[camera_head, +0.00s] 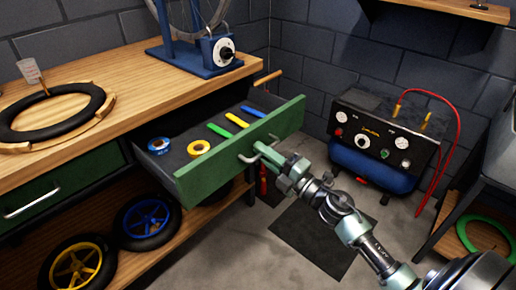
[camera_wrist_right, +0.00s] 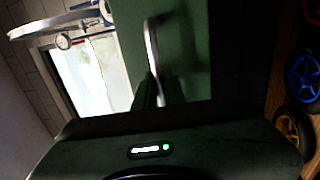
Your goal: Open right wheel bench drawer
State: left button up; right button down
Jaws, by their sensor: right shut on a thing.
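The right bench drawer (camera_head: 245,148) is pulled out from under the wooden bench top, its green front facing the lower right. Inside lie a blue tape roll (camera_head: 159,145), a yellow tape roll (camera_head: 199,149) and green, yellow and blue strips. My right gripper (camera_head: 262,152) is shut on the metal drawer handle (camera_head: 248,158). The handle also shows in the right wrist view (camera_wrist_right: 151,48), between the dark fingers against the green front. My left gripper is not in view.
The bench top (camera_head: 130,68) carries a black tyre (camera_head: 50,118) on a wooden ring and a blue wheel stand (camera_head: 205,60). A closed left drawer (camera_head: 62,187) and wheels on a lower shelf are at left. A compressor (camera_head: 380,140) stands behind my arm. A dark mat lies on the floor.

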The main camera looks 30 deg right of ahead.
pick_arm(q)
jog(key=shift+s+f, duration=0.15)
pick_arm(e)
jog(key=shift+s, duration=0.25)
jog(key=c, duration=1.8)
grip_release()
jog(key=shift+d, duration=0.1)
jog(key=shift+o, duration=0.2)
